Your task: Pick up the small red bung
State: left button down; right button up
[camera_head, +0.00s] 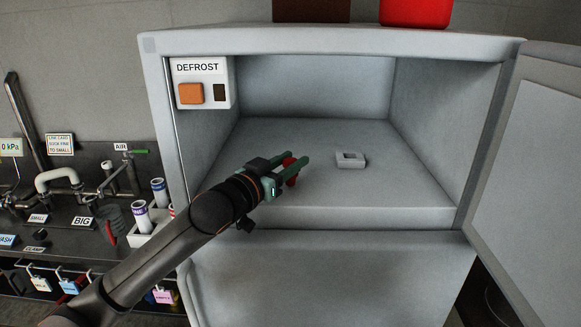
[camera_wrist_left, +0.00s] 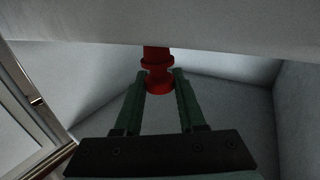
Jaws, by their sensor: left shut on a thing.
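The small red bung (camera_head: 290,171) is between the green fingers of my left gripper (camera_head: 296,172), inside the open freezer compartment. In the left wrist view the bung (camera_wrist_left: 158,78) shows as a stepped red piece between the two fingertips of the gripper (camera_wrist_left: 159,82), which are shut on it. In the head view the fingers and wrist hide part of the bung. I cannot tell whether it touches the compartment floor. My right gripper is not in view.
A small pale block with a slot (camera_head: 350,160) lies on the compartment floor (camera_head: 390,195). The freezer door (camera_head: 535,160) stands open at right. A DEFROST panel (camera_head: 203,83) is at upper left. A bench with pipes and a tube rack (camera_head: 150,228) is left of the freezer.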

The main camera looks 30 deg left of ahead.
aim_at(291, 161)
pick_arm(q)
notch_tip(291, 161, up, 3)
jog(key=shift+s+d+r, duration=0.1)
jog(key=shift+s+d, duration=0.05)
jog(key=s+d+r+b, duration=0.6)
jog(key=s+r, duration=0.3)
jog(key=s, duration=0.3)
jog(key=shift+d, duration=0.3)
